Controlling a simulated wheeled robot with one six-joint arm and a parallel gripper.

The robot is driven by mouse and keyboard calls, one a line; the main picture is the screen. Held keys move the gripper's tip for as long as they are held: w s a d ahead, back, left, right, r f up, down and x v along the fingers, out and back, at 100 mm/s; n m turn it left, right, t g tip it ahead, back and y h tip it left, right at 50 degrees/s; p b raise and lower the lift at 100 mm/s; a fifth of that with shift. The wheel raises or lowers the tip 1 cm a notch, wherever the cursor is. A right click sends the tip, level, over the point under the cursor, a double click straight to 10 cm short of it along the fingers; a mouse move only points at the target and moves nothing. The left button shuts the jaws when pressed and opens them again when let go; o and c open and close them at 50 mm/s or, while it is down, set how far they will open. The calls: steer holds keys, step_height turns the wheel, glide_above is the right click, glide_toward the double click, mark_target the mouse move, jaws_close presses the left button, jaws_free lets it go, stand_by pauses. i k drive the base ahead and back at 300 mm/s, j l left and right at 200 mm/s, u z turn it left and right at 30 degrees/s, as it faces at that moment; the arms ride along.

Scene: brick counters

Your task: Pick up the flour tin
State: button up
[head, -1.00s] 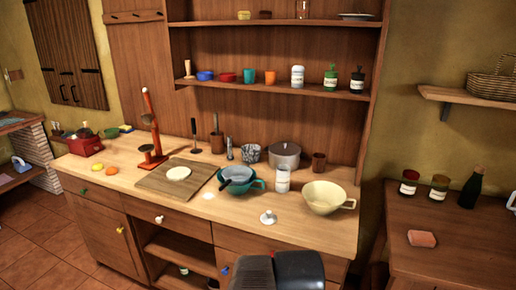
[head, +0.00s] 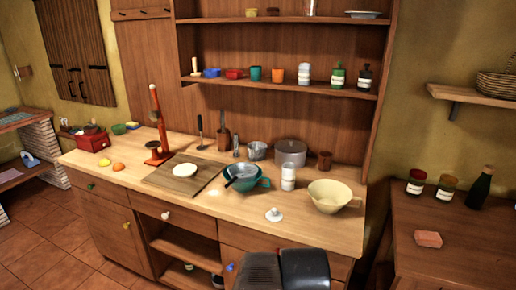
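A white cylindrical tin (head: 288,177) stands upright on the wooden counter, in front of a grey pot and left of a cream bowl. A similar white container (head: 304,74) stands on the shelf above. Labels are too small to read, so I cannot tell which is the flour tin. A dark part of my arm shows at the bottom edge, in front of the counter and apart from both containers. My gripper's fingers are not visible.
Around the counter tin are a cream bowl (head: 331,197), a grey pot (head: 290,152), a teal colander (head: 247,184) and a white knobbed lid (head: 274,214). A cutting board (head: 158,181) lies left. The counter's front edge is mostly clear.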

mark_target(289, 173)
steer(key=i+l+u, duration=0.25)
steer(key=u, duration=0.2)
steer(key=i+l+u, duration=0.3)
steer(key=u, duration=0.15)
steer(key=i+l+u, duration=0.15)
steer(key=l+u, duration=0.3)
